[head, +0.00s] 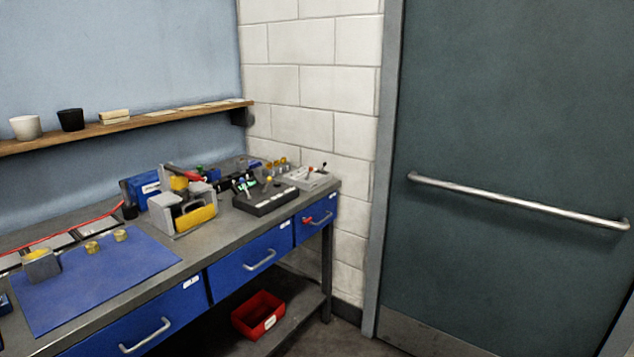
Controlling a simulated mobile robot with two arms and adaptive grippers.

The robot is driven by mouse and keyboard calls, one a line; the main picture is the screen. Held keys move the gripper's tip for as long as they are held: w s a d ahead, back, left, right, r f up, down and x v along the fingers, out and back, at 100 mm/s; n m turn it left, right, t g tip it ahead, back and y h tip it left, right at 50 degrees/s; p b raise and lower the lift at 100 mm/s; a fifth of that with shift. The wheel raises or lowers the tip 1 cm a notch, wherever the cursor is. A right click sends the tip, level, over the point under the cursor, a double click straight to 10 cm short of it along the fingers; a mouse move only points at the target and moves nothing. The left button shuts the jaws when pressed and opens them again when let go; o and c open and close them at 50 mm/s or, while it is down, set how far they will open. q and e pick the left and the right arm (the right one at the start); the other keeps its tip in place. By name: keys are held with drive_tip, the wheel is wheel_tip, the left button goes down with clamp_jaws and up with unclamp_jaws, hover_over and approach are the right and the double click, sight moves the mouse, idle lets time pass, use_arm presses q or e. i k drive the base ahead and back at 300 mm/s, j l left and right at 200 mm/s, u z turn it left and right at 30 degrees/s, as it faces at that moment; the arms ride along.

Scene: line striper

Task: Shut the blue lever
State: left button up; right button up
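I cannot pick out a lever that is clearly blue; the levers are small at this distance. A black control box (266,202) with several small levers, one with a yellow knob (269,180), stands toward the right end of the workbench. Behind it to the right is a light grey box (318,182) with a red-knobbed lever (310,170) and a dark-knobbed lever (323,165). Neither of my grippers is in view.
The grey workbench (160,262) has blue drawers and a blue mat (110,280) with small brass parts. A grey and yellow fixture (182,208) stands left of the black box. A red bin (257,314) sits on the lower shelf. A green door (500,120) is at right.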

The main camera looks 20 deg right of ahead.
sight(240, 180)
drive_tip(key=z, duration=0.2)
drive_tip(key=i+z, duration=0.35)
drive_tip(key=i, duration=0.25)
drive_tip(key=i+j+z, duration=0.3)
drive_tip(key=i, duration=0.35)
drive_tip(key=l, duration=0.1)
